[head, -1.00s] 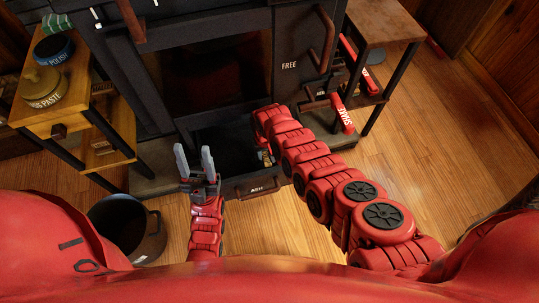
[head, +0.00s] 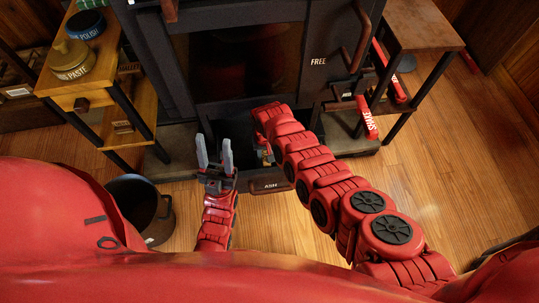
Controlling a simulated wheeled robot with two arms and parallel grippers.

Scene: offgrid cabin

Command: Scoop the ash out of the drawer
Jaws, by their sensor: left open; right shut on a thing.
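The ash drawer, with ASH on its front (head: 269,186), is pulled out below the stove's dark door. Its inside is dark and partly covered by my arms; I cannot make out the ash. My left gripper (head: 213,142) is open and empty, fingers pointing up the picture, at the drawer's left side. My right gripper (head: 265,152) is over the drawer, mostly hidden behind its own red arm. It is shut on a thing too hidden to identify. A dark metal bucket (head: 162,222) stands on the floor left of my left arm.
The black stove (head: 180,75) fills the back. A wooden side table (head: 75,88) at left holds a paste jar (head: 72,62) and a polish tin (head: 86,24). Another side table (head: 420,25) stands at right, near a red SHAKE handle (head: 366,118). Floor at right is clear.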

